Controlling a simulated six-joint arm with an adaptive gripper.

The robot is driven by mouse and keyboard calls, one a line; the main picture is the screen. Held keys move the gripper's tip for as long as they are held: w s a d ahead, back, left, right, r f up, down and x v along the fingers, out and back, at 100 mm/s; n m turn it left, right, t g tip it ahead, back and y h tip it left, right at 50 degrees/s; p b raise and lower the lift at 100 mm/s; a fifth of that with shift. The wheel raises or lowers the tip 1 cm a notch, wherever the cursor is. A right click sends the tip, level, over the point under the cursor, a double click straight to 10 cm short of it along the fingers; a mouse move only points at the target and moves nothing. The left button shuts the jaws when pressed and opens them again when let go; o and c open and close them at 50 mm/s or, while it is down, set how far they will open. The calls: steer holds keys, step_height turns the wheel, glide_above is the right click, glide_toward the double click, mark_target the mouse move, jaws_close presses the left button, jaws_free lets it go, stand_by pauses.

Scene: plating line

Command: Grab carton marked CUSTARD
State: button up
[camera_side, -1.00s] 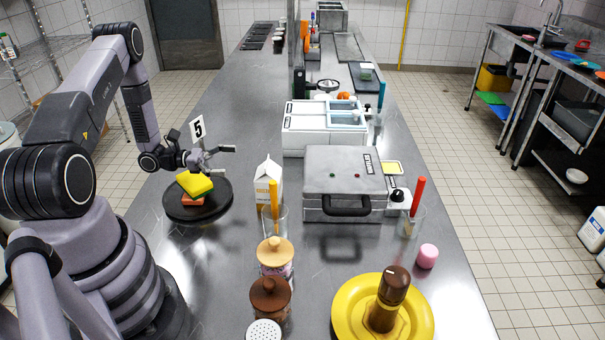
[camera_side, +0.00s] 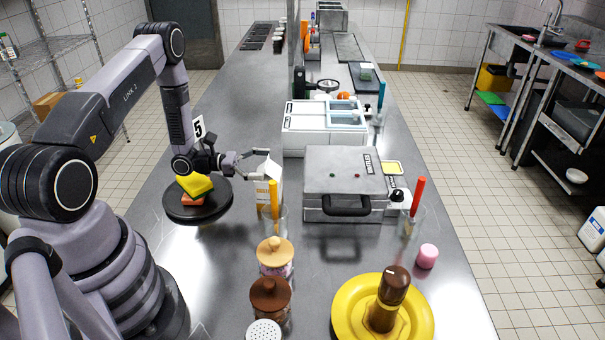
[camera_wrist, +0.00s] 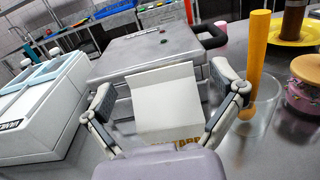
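A white gable-topped carton (camera_side: 268,188) with an orange-brown lower part stands upright on the steel counter in the side view. In the wrist view the carton (camera_wrist: 165,100) fills the middle; the end of its label, partly hidden, seems to read "ARD". My gripper (camera_side: 258,166) is at the carton's upper part, level with the counter. In the wrist view my gripper (camera_wrist: 166,92) is open, one finger on each side of the carton with a visible gap to both sides. My gripper's body hides the carton's bottom in that view.
A glass with a yellow-orange stick (camera_side: 274,205) stands close in front of the carton. A grey press (camera_side: 345,180) is to its right and a white bin unit (camera_side: 322,128) behind. Lidded jars (camera_side: 275,255) stand in front.

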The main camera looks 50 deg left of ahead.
steer(key=c, duration=1.1)
steer(key=shift+c, duration=0.2)
steer(key=shift+r, duration=0.1)
